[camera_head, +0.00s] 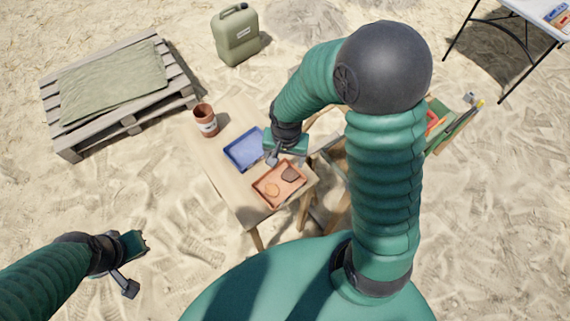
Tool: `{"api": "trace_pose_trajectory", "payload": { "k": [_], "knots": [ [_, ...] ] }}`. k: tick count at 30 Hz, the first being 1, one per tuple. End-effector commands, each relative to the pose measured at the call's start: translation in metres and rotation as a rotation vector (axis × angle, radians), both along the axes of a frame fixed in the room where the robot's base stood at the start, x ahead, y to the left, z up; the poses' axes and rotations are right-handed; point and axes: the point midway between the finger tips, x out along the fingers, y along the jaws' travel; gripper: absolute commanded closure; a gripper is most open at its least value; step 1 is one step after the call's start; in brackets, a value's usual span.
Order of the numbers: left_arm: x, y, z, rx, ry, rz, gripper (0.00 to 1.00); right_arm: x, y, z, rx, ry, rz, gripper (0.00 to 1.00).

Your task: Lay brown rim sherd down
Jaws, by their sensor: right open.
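A dark brown sherd (290,174), which looks like the brown rim sherd, lies in the orange tray (264,201) near its upper right side. An orange-tan sherd (271,189) lies in the same tray, to its lower left. A blue tray (231,157) is beside it on the wooden table (224,182); part of its right side is hidden by my gripper. My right gripper (287,154) is open above the table, just beyond the brown sherd and apart from it in the picture. My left gripper (144,244) is off to the left over sand; its jaws are too small to read.
A brown pot with a pale label (206,121) stands at the table's far left corner. A pallet with a cloth (113,81), a green jerrycan (236,36) and a white table (520,12) stand farther off. My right arm hides ground behind the table.

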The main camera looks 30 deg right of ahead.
Motion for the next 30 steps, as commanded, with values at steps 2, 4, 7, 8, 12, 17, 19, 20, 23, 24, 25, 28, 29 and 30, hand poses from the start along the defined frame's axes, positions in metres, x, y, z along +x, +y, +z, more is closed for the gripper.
{"api": "trace_pose_trajectory", "payload": {
  "k": [2,4,7,8,12,17,19,20,23,24,25,28,29,30],
  "knots": [
    [0.000,0.000,0.000,0.000,0.000,0.000,1.00,-0.020,0.015,0.028,-0.028,-0.045,0.254,0.28],
    [0.000,0.000,0.000,0.000,0.000,0.000,1.00,-0.036,0.026,0.044,-0.048,-0.077,0.453,0.28],
    [0.000,0.000,0.000,0.000,0.000,0.000,1.00,-0.051,0.035,0.056,-0.067,-0.108,0.641,0.28],
    [0.000,0.000,0.000,0.000,0.000,0.000,1.00,-0.053,0.037,0.057,-0.071,-0.114,0.673,0.28],
    [0.000,0.000,0.000,0.000,0.000,0.000,1.00,-0.057,0.039,0.059,-0.076,-0.119,0.723,0.28],
    [0.000,0.000,0.000,0.000,0.000,0.000,1.00,-0.056,0.038,0.059,-0.077,-0.118,0.721,0.28],
    [0.000,0.000,0.000,0.000,0.000,0.000,1.00,-0.056,0.038,0.059,-0.077,-0.118,0.721,0.28],
    [0.000,0.000,0.000,0.000,0.000,0.000,1.00,-0.056,0.038,0.059,-0.077,-0.118,0.721,0.28],
    [0.000,0.000,0.000,0.000,0.000,0.000,1.00,-0.056,0.038,0.059,-0.077,-0.118,0.721,0.28],
    [0.000,0.000,0.000,0.000,0.000,0.000,1.00,-0.056,0.038,0.059,-0.077,-0.118,0.721,0.28],
    [0.000,0.000,0.000,0.000,0.000,0.000,1.00,-0.056,0.038,0.059,-0.077,-0.118,0.721,0.28],
    [0.000,0.000,0.000,0.000,0.000,0.000,1.00,-0.056,0.038,0.059,-0.077,-0.118,0.721,0.28],
    [0.000,0.000,0.000,0.000,0.000,0.000,1.00,-0.056,0.038,0.059,-0.077,-0.118,0.721,0.28],
    [0.000,0.000,0.000,0.000,0.000,0.000,1.00,-0.056,0.038,0.059,-0.077,-0.118,0.721,0.28]
  ]
}}
